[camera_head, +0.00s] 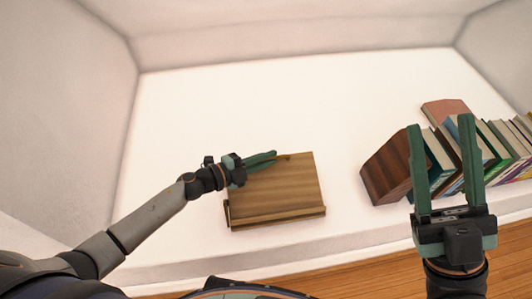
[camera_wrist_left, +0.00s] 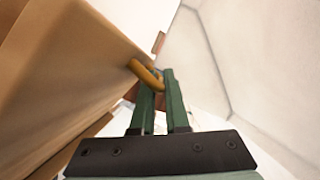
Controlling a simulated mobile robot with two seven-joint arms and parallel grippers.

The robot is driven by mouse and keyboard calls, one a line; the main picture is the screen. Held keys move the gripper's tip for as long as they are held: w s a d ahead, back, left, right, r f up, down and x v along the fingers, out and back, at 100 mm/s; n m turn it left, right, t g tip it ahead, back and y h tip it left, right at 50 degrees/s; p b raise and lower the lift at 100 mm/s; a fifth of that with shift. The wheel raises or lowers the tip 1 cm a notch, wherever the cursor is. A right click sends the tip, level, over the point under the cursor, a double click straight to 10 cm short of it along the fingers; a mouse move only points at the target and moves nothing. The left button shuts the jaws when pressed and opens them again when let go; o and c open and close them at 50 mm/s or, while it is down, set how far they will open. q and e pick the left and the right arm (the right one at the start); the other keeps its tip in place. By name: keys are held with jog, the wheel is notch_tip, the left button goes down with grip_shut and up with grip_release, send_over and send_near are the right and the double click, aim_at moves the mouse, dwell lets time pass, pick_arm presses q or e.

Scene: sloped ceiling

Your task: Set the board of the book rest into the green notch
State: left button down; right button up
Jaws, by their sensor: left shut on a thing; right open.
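The wooden book rest stands on the white surface, with its broad board (camera_head: 285,185) tilted and a ledge (camera_head: 278,217) along its front. My left gripper (camera_head: 274,156) is at the board's upper left edge. My right gripper (camera_head: 440,125) is open and empty, to the right, in front of the books in the picture.
A leaning row of books (camera_head: 500,150) with a brown wooden block-like end (camera_head: 386,168) stands at the right. White walls close in the left and back. The white surface behind and left of the book rest is clear. A wooden floor (camera_head: 340,275) lies at the front.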

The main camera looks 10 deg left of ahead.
aim_at(269, 177)
pick_arm(q)
jog(key=s+r, duration=0.1)
jog(key=r+m, duration=0.1)
jog(key=s+d+r+m+t, duration=0.1)
jog(key=shift+s+r, duration=0.3)
jog(key=shift+s+d+r+m+h+p, duration=0.15)
jog(key=shift+s+d+r+m+p, duration=0.1)
jog(key=shift+s+r+p, duration=0.25)
jog(key=shift+s+d+r+m+h+p, duration=0.15)
jog(key=shift+s+d+r+m+p, duration=0.15)
jog(key=shift+s, duration=0.25)
pick_arm(e)
jog(key=w+d+f+m+g+h, duration=0.1)
jog(key=w+f+m+h, duration=0.4)
jog(key=f+h, duration=0.2)
jog(key=shift+w+f+m, duration=0.3)
jog(key=shift+w+f, duration=0.05)
jog(key=shift+f, duration=0.4)
pick_arm(q)
jog(key=c, duration=1.2)
grip_release()
